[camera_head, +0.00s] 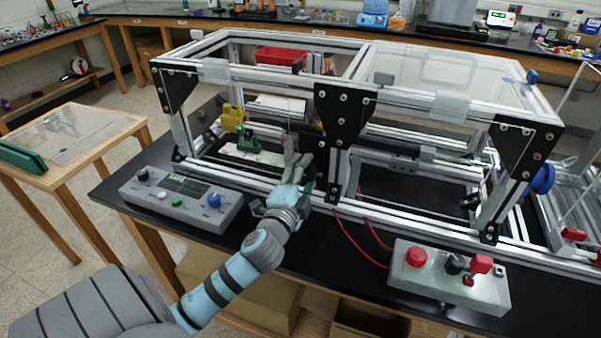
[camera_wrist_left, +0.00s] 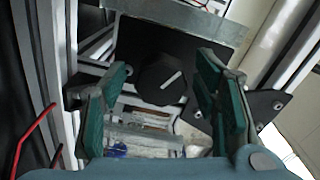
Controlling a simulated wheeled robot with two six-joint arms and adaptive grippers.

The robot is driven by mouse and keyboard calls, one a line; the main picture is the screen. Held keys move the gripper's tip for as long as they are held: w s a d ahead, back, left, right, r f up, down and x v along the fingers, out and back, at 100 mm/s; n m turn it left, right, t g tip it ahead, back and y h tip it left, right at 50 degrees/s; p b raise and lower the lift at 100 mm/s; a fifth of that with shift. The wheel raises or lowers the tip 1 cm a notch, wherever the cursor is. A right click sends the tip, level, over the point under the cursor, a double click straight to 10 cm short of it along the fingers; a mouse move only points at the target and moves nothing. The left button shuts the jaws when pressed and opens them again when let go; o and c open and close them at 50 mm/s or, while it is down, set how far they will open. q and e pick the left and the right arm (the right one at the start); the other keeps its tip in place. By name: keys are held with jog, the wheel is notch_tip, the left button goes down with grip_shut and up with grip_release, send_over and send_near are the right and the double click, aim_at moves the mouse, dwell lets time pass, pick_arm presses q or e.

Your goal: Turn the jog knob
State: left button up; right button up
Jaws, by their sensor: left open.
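A black knob (camera_wrist_left: 160,82) with a white pointer line shows in the left wrist view, on a dark plate. It is the knob in front of my left gripper. My left gripper (camera_head: 297,166) is open inside the front of the aluminium frame. In the left wrist view its green finger pads lie on either side of the knob, with gaps visible; I cannot tell how far in depth they are from it. In the head view the knob cannot be made out behind the gripper and the black bracket. My right gripper is not in view.
The extrusion frame (camera_head: 230,66) surrounds the gripper, with a black corner bracket (camera_head: 340,112) close on the right. A grey control box (camera_head: 190,198) with knobs stands at the front left. A box with a red button (camera_head: 416,257) stands at the front right.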

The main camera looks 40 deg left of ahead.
pick_arm(q)
jog(key=v, duration=1.1)
jog(key=shift+s+d, duration=0.15)
jog(key=shift+s, duration=0.15)
